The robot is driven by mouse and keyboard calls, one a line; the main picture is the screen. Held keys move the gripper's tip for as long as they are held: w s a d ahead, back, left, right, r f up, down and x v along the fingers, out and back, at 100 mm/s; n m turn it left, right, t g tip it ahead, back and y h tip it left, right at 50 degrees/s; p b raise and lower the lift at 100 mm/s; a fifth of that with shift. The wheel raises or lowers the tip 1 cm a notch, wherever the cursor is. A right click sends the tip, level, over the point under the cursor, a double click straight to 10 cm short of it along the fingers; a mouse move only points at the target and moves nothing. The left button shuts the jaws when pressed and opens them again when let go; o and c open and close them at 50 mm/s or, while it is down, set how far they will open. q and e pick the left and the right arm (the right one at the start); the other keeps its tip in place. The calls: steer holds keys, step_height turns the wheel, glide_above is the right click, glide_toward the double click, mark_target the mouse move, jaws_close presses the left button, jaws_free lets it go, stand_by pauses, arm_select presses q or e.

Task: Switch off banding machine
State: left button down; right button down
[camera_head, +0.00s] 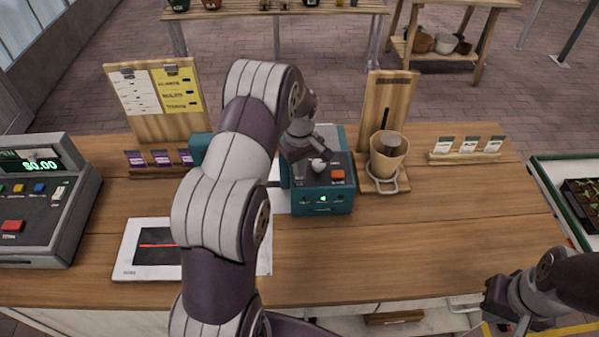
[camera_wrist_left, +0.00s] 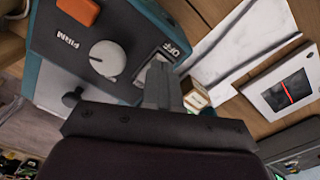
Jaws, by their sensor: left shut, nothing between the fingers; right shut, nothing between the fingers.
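The banding machine (camera_head: 342,207) is a teal box with a dark top panel, standing on the wooden counter. A green light glows on its front. Its top carries an orange button (camera_head: 337,174) and a pale round knob (camera_head: 318,164). In the left wrist view the panel (camera_wrist_left: 65,45) shows the knob (camera_wrist_left: 107,58), a black knob and a switch spot marked OFF (camera_wrist_left: 170,50). My left gripper (camera_wrist_left: 160,85) is shut and empty, its tips beside the OFF marking; contact cannot be told. My left arm hides the machine's left part. My right gripper (camera_head: 518,322) is shut, low at the right.
A cash register (camera_head: 45,220) and a flat scanner (camera_head: 135,262) with a red line stand left. A wooden stand with a cup (camera_head: 388,160) is close right of the machine. Seed packet racks (camera_head: 465,155) line the back. The counter's front right is clear.

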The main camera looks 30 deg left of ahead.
arm_select(q)
steer(key=shift+s+f+b, duration=0.1)
steer(key=shift+f+b, duration=0.25)
steer(key=shift+f, duration=0.15)
steer(key=shift+r+p, duration=0.55)
steer(key=shift+r, duration=0.05)
step_height(320, 180, up, 6)
steer(key=p, duration=0.4)
steer(key=shift+f, duration=0.1)
